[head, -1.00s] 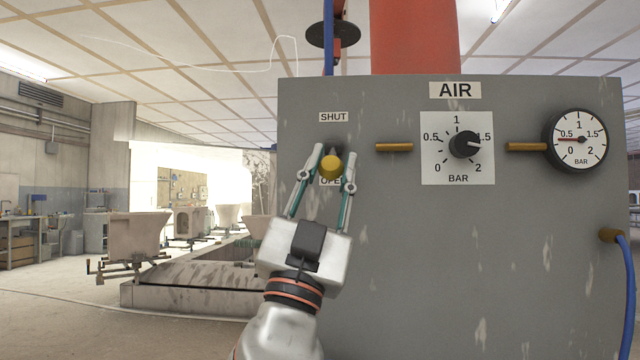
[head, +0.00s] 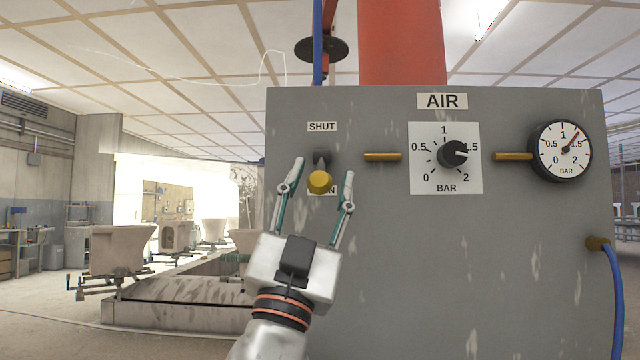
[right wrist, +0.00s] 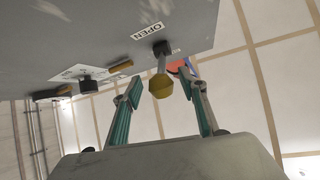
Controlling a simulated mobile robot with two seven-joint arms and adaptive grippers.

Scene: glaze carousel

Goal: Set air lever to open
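The air lever (head: 319,181) has a yellow knob on a short stem from a dark pivot on the grey panel. It points down, and its knob covers most of the OPEN label below the SHUT label (head: 322,127). The right wrist view also shows the yellow knob (right wrist: 160,88), with the OPEN label (right wrist: 147,31) beside the pivot. My right gripper (head: 322,176) is open; its fingers stand on either side of the knob with visible gaps, and it does not grip it. My left gripper is not in view.
The panel (head: 390,270) carries a black pressure dial (head: 453,153) and a round gauge (head: 561,151), whose needle points between 1 and 1.5. A brass pipe (head: 382,157) sticks out right of the lever. A blue hose (head: 616,290) hangs at right.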

